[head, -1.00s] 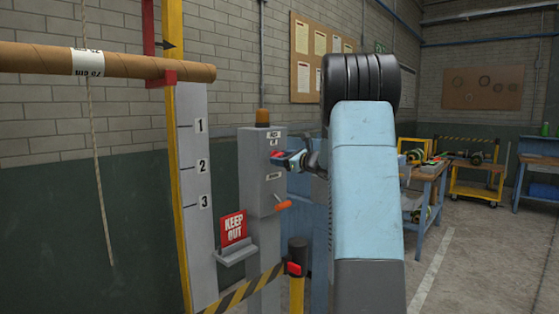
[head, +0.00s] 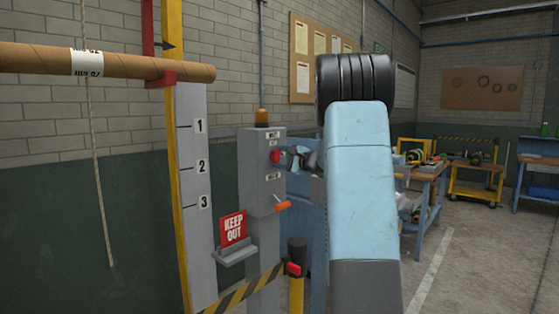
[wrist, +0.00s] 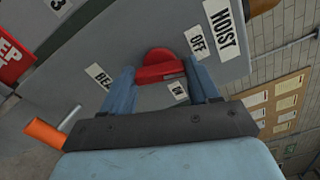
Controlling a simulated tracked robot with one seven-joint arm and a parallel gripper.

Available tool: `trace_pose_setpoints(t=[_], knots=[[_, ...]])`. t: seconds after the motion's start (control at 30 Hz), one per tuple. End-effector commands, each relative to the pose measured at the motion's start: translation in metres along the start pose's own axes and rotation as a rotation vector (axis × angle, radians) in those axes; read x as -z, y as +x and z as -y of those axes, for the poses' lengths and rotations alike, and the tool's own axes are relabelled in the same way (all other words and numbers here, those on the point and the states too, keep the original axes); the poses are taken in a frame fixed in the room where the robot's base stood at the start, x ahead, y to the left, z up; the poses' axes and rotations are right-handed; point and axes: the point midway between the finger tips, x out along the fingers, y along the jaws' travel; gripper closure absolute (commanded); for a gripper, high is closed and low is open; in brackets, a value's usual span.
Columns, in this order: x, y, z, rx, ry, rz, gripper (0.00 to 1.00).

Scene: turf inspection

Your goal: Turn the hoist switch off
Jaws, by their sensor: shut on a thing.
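The hoist switch is a red knob (head: 275,156) on the front of a grey control box (head: 256,195). In the wrist view the red knob (wrist: 158,62) sits between my two blue fingers. My gripper (wrist: 159,75) is shut on it, one finger on each side. In the head view my gripper (head: 288,157) reaches the box from the right, and the arm hides part of that side. The wrist view is tilted; a HOIST label (wrist: 222,28) and an OFF label (wrist: 197,42) lie to the upper right of the knob.
An orange lever (head: 283,206) sits lower on the box, and an amber beacon (head: 262,117) on top. A red KEEP OUT sign (head: 233,228) and a striped barrier (head: 244,290) stand in front. A cardboard tube (head: 120,63) and rope (head: 97,180) are at left.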

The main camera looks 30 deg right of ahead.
Motion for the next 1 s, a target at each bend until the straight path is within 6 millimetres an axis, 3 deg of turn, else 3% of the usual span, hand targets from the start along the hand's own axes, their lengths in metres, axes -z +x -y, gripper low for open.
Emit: trace_pose_setpoints(t=[0.43, 1.0], knots=[[-0.0007, 0.0014, -0.0073, -0.011, -0.278, 0.005, 0.7], [0.0009, 0.0009, -0.0077, -0.012, -0.346, 0.001, 0.71]])
